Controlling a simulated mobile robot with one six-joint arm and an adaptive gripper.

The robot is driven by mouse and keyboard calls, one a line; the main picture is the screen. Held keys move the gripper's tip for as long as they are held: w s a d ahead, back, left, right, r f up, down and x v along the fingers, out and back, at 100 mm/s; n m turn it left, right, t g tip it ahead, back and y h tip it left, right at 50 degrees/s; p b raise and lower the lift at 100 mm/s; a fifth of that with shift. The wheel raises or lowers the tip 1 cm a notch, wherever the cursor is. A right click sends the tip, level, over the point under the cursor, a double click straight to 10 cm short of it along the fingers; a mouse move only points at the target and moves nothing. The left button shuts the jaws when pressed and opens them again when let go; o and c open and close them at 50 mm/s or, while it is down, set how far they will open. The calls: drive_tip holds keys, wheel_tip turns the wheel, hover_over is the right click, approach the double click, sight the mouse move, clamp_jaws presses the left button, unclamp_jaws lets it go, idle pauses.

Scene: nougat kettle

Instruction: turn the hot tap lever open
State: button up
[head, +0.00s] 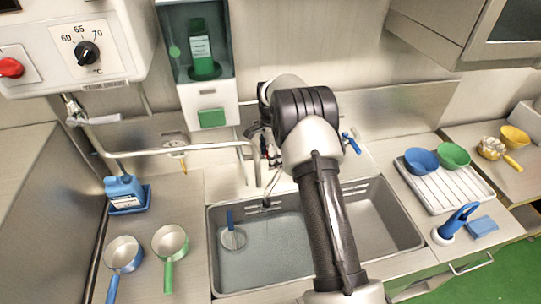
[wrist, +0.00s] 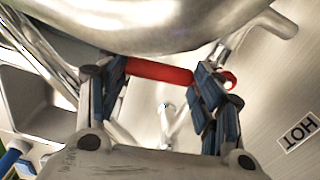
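The red hot tap lever (wrist: 160,71) shows in the wrist view as a bar spanning the gap between my gripper's fingers, with a red end showing past the right finger. My gripper (wrist: 161,82) is open, its blue-padded fingers wide apart. I cannot tell whether either finger touches the lever. A "HOT" label (wrist: 298,131) is on the steel surface at the right of the wrist view. In the head view my arm covers most of the tap area and the gripper is largely hidden. A blue lever (head: 351,142) shows right of the arm.
A large rounded metal body (wrist: 150,22) fills the top of the wrist view, close to the fingers. Below my arm is a double sink (head: 232,284) with a blue-handled strainer (head: 233,239) in its left basin. A pipe spout (head: 200,149) crosses at the left.

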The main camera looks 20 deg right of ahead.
drive_tip(key=o, duration=0.3)
drive_tip(key=shift+a, duration=0.1)
